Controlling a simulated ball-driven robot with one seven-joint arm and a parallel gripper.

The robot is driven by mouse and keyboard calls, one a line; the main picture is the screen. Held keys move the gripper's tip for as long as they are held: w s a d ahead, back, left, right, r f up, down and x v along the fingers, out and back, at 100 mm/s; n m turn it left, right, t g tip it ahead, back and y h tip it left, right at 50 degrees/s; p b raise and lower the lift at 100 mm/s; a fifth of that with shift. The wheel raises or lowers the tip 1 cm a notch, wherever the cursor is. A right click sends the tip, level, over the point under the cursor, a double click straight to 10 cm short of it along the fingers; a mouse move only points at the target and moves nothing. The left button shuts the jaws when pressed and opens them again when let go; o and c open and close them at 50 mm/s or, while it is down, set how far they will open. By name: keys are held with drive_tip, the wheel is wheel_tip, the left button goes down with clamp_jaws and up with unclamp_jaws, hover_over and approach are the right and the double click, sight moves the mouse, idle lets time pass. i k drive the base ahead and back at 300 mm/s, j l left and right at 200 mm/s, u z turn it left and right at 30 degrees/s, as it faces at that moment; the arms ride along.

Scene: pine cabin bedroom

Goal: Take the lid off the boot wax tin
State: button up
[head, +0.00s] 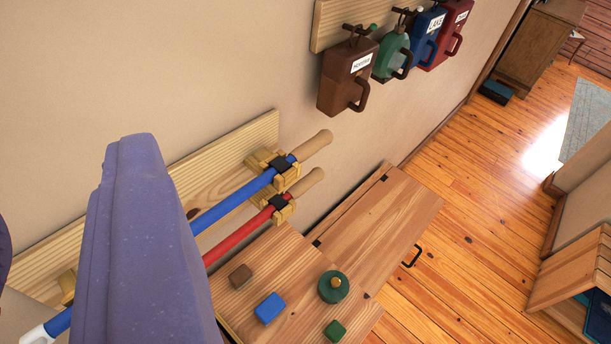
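A round dark green tin (333,287) with a small tan knob on top stands on the light wooden chest top at lower centre. It looks like the boot wax tin with its lid on. A large speckled purple part (145,240), close to the camera at left, appears to be mine and seems to belong to my gripper. A sliver of similar purple shows at the left edge. I cannot make out the fingertips or what is between them. The purple part is well left of the tin in the picture and hides some of the wall rack.
Blue (235,202) and red (240,232) poles sit in wall clips. Several jugs, including a brown one (343,88), hang above. Open floor (470,215) lies right.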

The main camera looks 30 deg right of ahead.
sight(334, 285)
drive_tip(key=k+z, duration=0.25)
drive_tip(key=z, duration=0.15)
drive_tip(key=k+z, duration=0.25)
drive_tip(key=z, duration=0.15)
